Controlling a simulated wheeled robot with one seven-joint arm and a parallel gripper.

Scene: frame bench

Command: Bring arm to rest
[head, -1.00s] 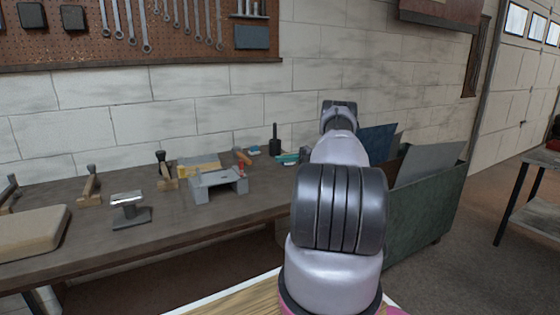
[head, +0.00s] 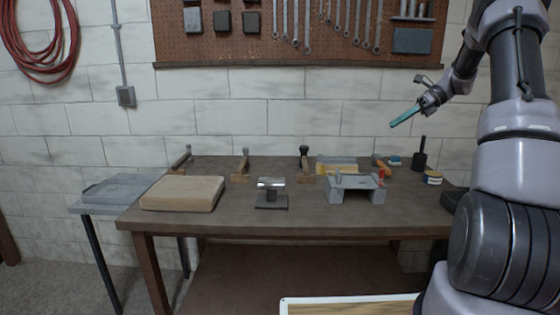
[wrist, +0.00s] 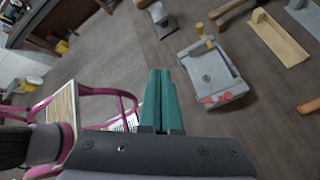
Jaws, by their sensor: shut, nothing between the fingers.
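My gripper (head: 405,116) is at the right of the head view, in the air above the back right of the workbench (head: 310,222). Its teal fingers point down and to the left. In the wrist view the two fingers (wrist: 163,100) lie side by side, shut with nothing between them. They are apart from the bench and everything on it. My arm rises along the right edge of the head view and bends over toward the bench, hiding part of the bench's right end.
A grey side table (head: 112,190) stands left. A pegboard (head: 270,50) with wrenches hangs on the wall behind.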

